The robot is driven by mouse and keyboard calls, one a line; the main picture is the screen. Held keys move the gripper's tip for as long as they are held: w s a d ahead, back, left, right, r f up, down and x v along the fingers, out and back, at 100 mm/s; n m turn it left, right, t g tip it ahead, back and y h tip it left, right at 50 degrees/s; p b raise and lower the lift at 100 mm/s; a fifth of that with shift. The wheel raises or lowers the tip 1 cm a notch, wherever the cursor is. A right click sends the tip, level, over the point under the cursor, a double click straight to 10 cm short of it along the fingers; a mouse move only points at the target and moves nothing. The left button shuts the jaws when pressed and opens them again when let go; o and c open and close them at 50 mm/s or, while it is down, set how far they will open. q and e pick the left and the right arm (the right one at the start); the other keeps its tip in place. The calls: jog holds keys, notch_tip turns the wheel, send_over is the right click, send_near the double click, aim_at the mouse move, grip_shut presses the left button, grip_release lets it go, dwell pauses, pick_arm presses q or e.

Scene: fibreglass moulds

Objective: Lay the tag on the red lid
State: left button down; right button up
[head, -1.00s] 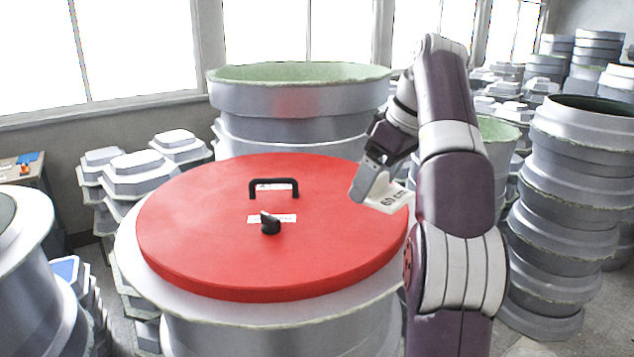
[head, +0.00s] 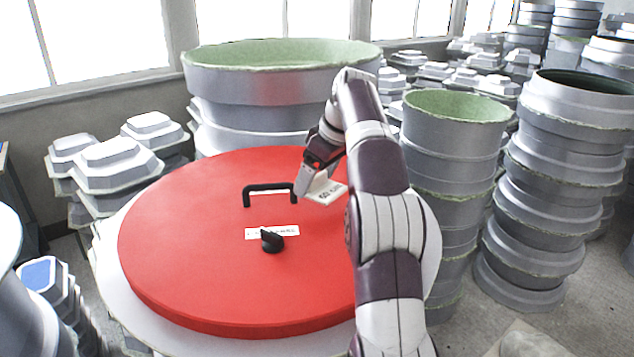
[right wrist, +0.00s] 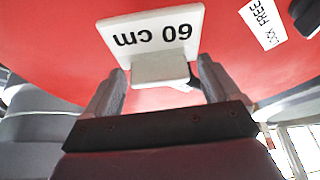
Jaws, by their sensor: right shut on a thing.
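The red lid (head: 190,225) lies flat on a round grey mould, with a black handle (head: 268,188), a black knob (head: 271,240) and a white label strip on top. My right gripper (head: 310,186) is shut on the white tag (head: 329,190), over the lid's right part beside the handle. In the right wrist view the tag (right wrist: 155,32) reads "60 cm" upside down, and its small grip block sits between the fingers (right wrist: 162,72). Red lid surface (right wrist: 50,40) fills the background there. I cannot tell the gap between tag and lid. My left gripper is not in view.
A wide mould with a green rim (head: 280,90) stands behind the lid. Stacked round moulds (head: 545,190) and a green-topped mould (head: 455,140) stand at the right. Small angular moulds (head: 115,165) are at the left. The lid's left and front surface is clear.

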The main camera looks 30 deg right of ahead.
aim_at(318, 188)
notch_tip(318, 188, down, 2)
jog(key=shift+s+a+f, duration=0.15)
jog(key=shift+f, duration=0.05)
jog(key=shift+s, duration=0.6)
jog(key=shift+w+f, duration=0.15)
jog(key=o, duration=0.8)
jog(key=shift+w+f, duration=0.15)
jog(key=shift+w, duration=0.15)
jog(key=shift+c, duration=0.2)
jog(key=shift+s, duration=0.1)
jog(key=shift+s, duration=0.1)
jog(key=v, duration=0.7)
jog(key=shift+s+r, duration=0.1)
jog(key=shift+r, duration=0.35)
